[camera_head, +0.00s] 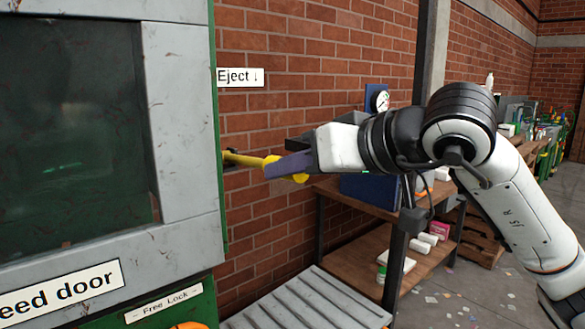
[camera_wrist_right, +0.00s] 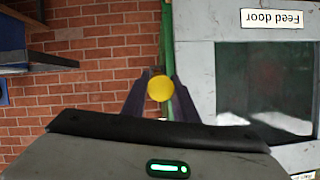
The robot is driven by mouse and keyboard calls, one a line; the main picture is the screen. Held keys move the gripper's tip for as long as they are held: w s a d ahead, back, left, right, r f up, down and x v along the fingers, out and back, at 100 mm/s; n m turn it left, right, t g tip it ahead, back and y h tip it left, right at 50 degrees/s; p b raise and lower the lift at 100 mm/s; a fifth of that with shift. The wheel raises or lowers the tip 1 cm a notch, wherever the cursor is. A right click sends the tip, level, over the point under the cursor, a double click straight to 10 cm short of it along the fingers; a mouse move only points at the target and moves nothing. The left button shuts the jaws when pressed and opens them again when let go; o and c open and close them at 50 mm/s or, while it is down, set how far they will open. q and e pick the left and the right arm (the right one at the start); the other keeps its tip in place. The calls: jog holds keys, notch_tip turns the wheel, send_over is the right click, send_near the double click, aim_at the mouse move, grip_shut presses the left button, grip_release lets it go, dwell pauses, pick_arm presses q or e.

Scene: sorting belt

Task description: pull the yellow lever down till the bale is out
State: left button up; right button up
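The yellow lever (camera_head: 245,159) sticks out from the right side of the green and grey machine, below the "Eject ↓" sign (camera_head: 240,77). It stands roughly level, its round knob toward my right arm. My right gripper (camera_head: 290,166) is at the knob, with its dark fingers on either side. In the right wrist view the yellow knob (camera_wrist_right: 160,88) sits between the two fingertips, which appear to touch it. No bale shows in either view; the machine's dark window (camera_head: 70,130) hides what is inside. My left gripper is out of view.
A grey slatted surface (camera_head: 305,303) lies below the lever, beside the machine. A wooden shelf table (camera_head: 355,262) with boxes and a gauge (camera_head: 381,101) stands against the brick wall behind my right arm. The space directly under the lever looks clear.

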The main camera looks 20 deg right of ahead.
grip_shut()
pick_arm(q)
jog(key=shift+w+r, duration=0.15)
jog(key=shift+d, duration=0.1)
pick_arm(e)
jog(key=shift+f, duration=0.1)
